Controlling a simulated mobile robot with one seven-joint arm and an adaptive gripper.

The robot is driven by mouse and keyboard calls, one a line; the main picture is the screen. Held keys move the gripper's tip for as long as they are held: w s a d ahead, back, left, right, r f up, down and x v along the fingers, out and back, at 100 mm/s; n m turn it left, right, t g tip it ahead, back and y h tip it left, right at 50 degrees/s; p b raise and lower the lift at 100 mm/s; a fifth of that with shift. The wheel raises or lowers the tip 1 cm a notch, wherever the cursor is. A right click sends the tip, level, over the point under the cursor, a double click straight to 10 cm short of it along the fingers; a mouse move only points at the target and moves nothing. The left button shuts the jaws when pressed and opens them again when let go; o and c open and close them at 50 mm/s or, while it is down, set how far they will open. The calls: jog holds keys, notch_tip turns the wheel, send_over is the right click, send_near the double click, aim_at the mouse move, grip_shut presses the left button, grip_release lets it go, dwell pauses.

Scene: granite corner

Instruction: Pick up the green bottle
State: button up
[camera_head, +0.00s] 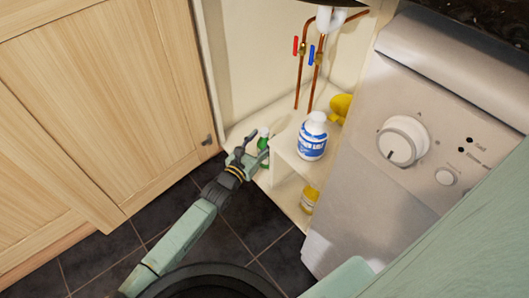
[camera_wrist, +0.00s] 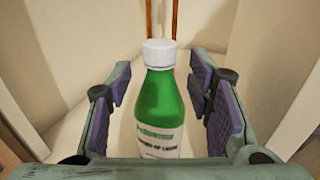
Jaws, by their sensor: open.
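The green bottle (camera_wrist: 160,105) has a white cap and a white label. It stands upright on the cream cabinet floor. In the wrist view it is between the open fingers of my gripper (camera_wrist: 162,112), with a gap visible on each side. The lower part of the bottle is hidden by my gripper in the head view and cut off by my gripper body in the wrist view.
A white bottle with a blue label (camera_head: 312,138) stands on a raised shelf to the right. A yellow object (camera_head: 341,107) is behind it, and a yellow-labelled jar (camera_head: 309,198) sits below. Copper pipes (camera_head: 299,75) rise at the back. A wooden door (camera_head: 100,95) is left, an appliance (camera_head: 400,170) right.

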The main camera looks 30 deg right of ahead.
jog(key=shift+x, duration=1.05)
grip_shut()
jog(key=shift+r, duration=0.1)
